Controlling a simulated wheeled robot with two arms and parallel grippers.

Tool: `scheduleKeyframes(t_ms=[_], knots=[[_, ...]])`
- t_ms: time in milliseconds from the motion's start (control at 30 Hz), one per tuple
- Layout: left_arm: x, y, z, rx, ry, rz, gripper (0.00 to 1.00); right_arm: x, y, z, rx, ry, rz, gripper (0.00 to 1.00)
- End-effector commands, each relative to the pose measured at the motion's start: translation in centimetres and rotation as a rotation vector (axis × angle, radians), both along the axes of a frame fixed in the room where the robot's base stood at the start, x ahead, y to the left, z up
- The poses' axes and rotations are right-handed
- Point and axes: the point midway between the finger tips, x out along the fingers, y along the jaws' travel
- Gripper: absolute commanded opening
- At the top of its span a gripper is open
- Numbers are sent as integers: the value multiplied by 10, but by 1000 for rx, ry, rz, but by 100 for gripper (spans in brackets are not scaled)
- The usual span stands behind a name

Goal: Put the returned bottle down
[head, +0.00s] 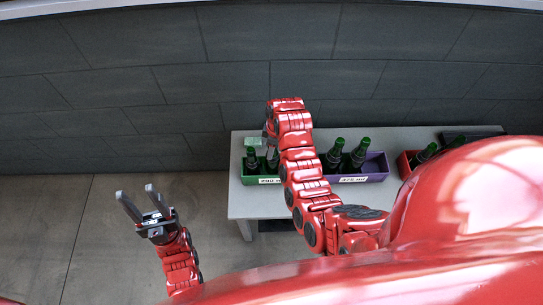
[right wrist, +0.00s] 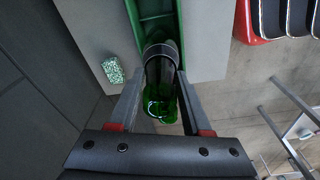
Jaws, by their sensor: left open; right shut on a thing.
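A green glass bottle (right wrist: 163,103) with a dark top is between the fingers of my right gripper (right wrist: 160,85), which is shut on it. In the right wrist view the green crate (right wrist: 154,28) lies just beyond the bottle; I cannot tell whether the bottle touches its floor. In the head view the green crate (head: 270,181) stands at the table's left end, with dark bottles (head: 251,160) in it. My right gripper is mostly hidden there by its own arm. My left gripper (head: 135,192) is open and empty, left of the table over the floor.
The grey table (head: 245,205) also bears a purple crate (head: 376,165) with green bottles (head: 358,152) and a red crate (head: 405,165) with bottles at the right. A small speckled green block (right wrist: 113,70) lies beside the green crate. A dark wall (head: 130,90) stands behind.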

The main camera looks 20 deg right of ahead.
Motion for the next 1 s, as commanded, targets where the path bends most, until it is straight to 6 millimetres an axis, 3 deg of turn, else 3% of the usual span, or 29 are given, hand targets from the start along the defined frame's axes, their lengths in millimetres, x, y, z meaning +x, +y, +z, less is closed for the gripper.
scheduleKeyframes(t_ms=[467,833,867,1000], knots=[[0,0,17,0,0,0,50,0,0,-41,1,1,0,0],[0,0,13,0,1,0,50,1,0,-47,0,-4,0,0],[0,0,14,0,1,0,50,1,0,-46,-1,-3,0,52],[0,0,15,0,0,0,50,1,0,-46,0,-4,0,77]])
